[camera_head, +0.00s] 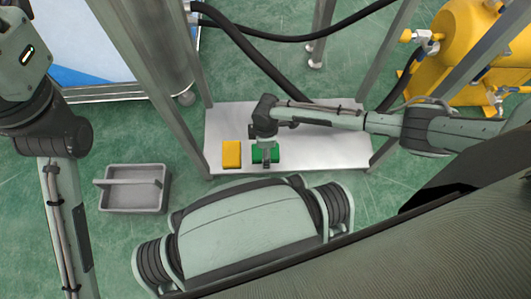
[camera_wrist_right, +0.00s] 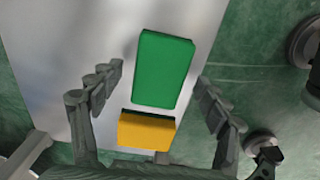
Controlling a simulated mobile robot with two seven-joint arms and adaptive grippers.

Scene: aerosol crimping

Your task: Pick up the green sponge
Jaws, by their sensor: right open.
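The green sponge (camera_head: 275,154) lies on a light metal shelf (camera_head: 315,160), partly hidden under my right gripper (camera_head: 267,163) in the head view. In the right wrist view the green sponge (camera_wrist_right: 165,68) shows whole, a block with its long side running away from the palm. My right gripper (camera_wrist_right: 160,76) is open, with one finger to either side of the sponge's near part in that view. The gripper is empty, and its height above the sponge is hard to tell. My left arm shows at the left of the head view, but its gripper is out of view.
A yellow sponge (camera_head: 231,154) lies on the shelf just left of the green one, with a narrow gap; it also shows in the wrist view (camera_wrist_right: 146,132). Metal posts (camera_head: 386,55) rise around the shelf. A grey handled basket (camera_head: 150,200) stands on the green floor.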

